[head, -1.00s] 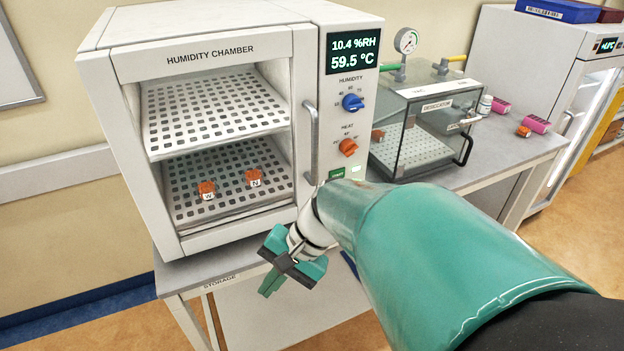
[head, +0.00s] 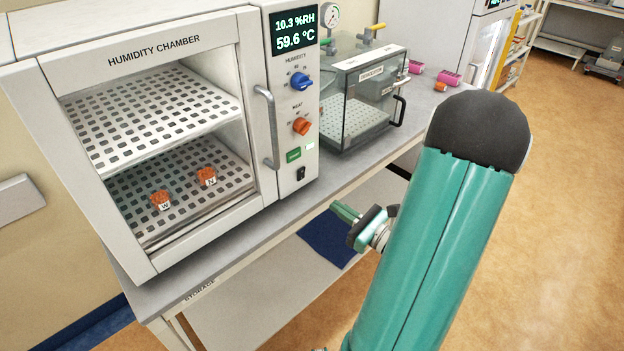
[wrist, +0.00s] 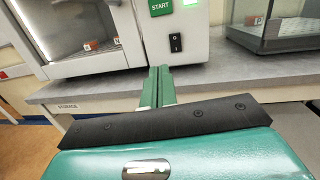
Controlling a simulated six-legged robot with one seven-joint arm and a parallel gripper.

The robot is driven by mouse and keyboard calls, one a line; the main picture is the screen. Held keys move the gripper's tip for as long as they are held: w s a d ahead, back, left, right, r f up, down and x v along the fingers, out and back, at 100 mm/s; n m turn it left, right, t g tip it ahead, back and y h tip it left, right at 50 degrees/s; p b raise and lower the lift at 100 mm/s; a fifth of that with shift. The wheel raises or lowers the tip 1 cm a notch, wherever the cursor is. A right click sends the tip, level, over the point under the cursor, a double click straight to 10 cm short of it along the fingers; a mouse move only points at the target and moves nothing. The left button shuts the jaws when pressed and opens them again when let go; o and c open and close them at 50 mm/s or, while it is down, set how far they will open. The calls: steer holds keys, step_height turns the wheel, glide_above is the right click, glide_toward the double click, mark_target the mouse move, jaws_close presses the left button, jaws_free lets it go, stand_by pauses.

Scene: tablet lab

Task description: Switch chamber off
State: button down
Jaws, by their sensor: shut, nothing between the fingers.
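The humidity chamber (head: 150,250) stands on the bench at left in the head view. Its display (head: 293,30) is lit and reads 10.3 %RH and 59.6 °C. Below the blue and orange knobs are a green start button (head: 293,155) and a black rocker switch (head: 300,173). In the wrist view the rocker switch (wrist: 176,42) is above the fingertips, below the START button (wrist: 161,7). My gripper (head: 340,210) is shut and empty, in front of the bench edge, apart from the chamber. Its closed green fingers (wrist: 160,75) point toward the panel below the switch.
Two orange pieces marked W and N sit on the chamber's lower shelf; the nearer is W (head: 160,200). A vertical door handle (head: 267,125) stands out left of the panel. A glass desiccator (head: 365,95) is at right.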

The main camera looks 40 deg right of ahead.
steer(key=shift+s+d+f+m+t+h, duration=0.15)
steer(key=shift+s+d+m+h, duration=0.25)
steer(key=shift+m+h, duration=0.1)
steer(key=shift+s+d+f+m+t+h, duration=0.1)
steer(key=shift+s+d+m+t+h, duration=0.05)
steer(key=shift+s+d+m+h, duration=0.3)
glide_toward(303, 170)
steer(key=w, duration=0.6)
steer(key=shift+w+a+r, duration=0.1)
steer(key=shift+w+a, duration=0.1)
steer(key=shift+w, duration=0.15)
steer(key=shift+w, duration=0.1)
steer(key=shift+w+r, duration=0.25)
